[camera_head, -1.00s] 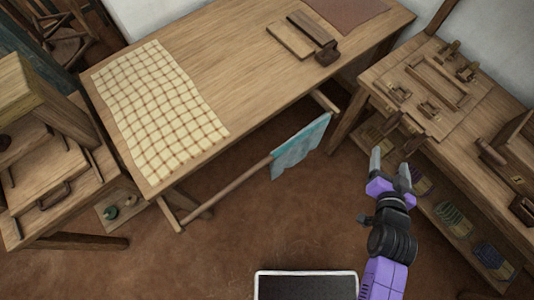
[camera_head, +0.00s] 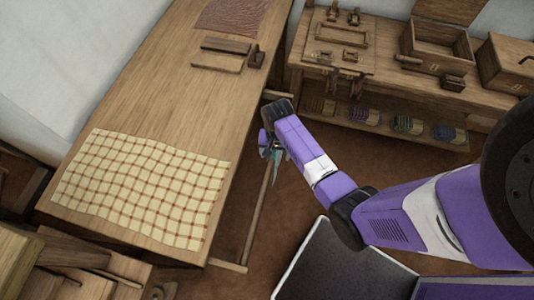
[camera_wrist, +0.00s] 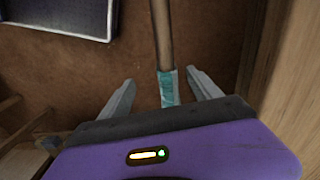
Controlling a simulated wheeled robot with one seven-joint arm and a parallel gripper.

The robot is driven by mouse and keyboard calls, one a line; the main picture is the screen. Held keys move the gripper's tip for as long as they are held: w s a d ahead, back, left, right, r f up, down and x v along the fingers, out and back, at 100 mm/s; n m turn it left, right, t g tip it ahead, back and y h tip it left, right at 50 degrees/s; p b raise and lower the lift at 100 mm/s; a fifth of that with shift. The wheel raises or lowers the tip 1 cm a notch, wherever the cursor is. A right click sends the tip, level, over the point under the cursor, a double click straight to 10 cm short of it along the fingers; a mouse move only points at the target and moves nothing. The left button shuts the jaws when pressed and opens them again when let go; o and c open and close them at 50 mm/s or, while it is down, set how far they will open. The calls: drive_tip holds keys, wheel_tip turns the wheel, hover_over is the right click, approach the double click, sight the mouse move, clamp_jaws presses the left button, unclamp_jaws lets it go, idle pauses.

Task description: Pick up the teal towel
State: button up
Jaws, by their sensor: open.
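The teal towel (camera_wrist: 169,90) hangs over a wooden rail (camera_wrist: 162,35) in the wrist view. Only a narrow strip of it shows there, and the rest is hidden behind my gripper body. My gripper (camera_wrist: 160,77) is open, with one finger on each side of the towel and a gap on both sides. In the head view the towel (camera_head: 275,172) is mostly hidden by my arm, with a small teal patch visible. My gripper (camera_head: 269,150) is beside the table there, over the rail (camera_head: 258,215).
A long wooden table (camera_head: 150,110) with a checked cloth (camera_head: 140,190) stands left of my arm. A bench (camera_head: 380,80) with boxes and a lower shelf of folded cloths stands behind it on the right. Brown floor lies between them.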

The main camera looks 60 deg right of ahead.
wheel_tip(320, 180, down, 10)
drive_tip(key=b, duration=0.8)
drive_tip(key=shift+f+b, duration=0.1)
drive_tip(key=shift+b, duration=0.2)
drive_tip(key=shift+f, duration=0.15)
drive_tip(key=c, duration=1)
drive_tip(key=shift+c, duration=0.8)
drive_tip(key=shift+s+d, duration=0.1)
drive_tip(key=shift+o, duration=0.2)
drive_tip(key=shift+s, duration=0.1)
